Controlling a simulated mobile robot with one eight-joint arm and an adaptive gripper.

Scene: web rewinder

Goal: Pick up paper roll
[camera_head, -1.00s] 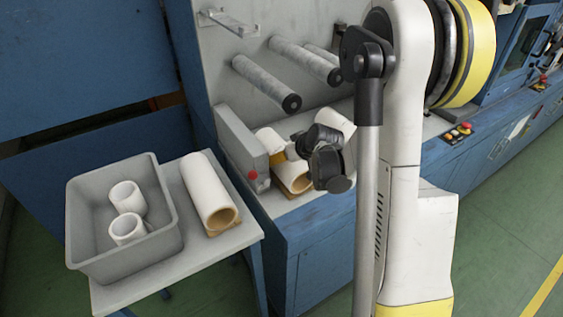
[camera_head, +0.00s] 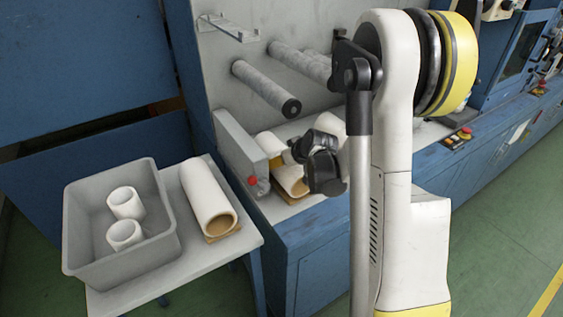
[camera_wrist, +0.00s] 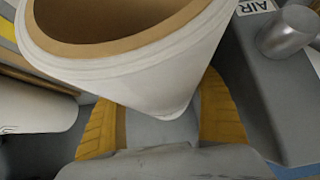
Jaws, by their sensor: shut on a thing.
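A white paper roll (camera_wrist: 175,70) with a brown core fills the top of the wrist view, its open end tilted towards the camera. My gripper (camera_wrist: 163,125) has a yellow finger on either side of the roll's lower edge and is shut on it. In the head view, a paper roll (camera_head: 292,180) shows on the machine ledge beside my dark wrist, which partly hides it. My fingers are hard to make out there. Another white roll (camera_head: 268,144) lies just behind, and one also shows at the left of the wrist view (camera_wrist: 35,108).
A grey bin (camera_head: 168,225) with two small white rolls stands on the side table (camera_head: 250,238). A larger roll (camera_head: 205,190) lies beside it. A grey block with a red knob (camera_head: 252,180) borders the ledge. Grey shafts (camera_head: 262,85) stick out above.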

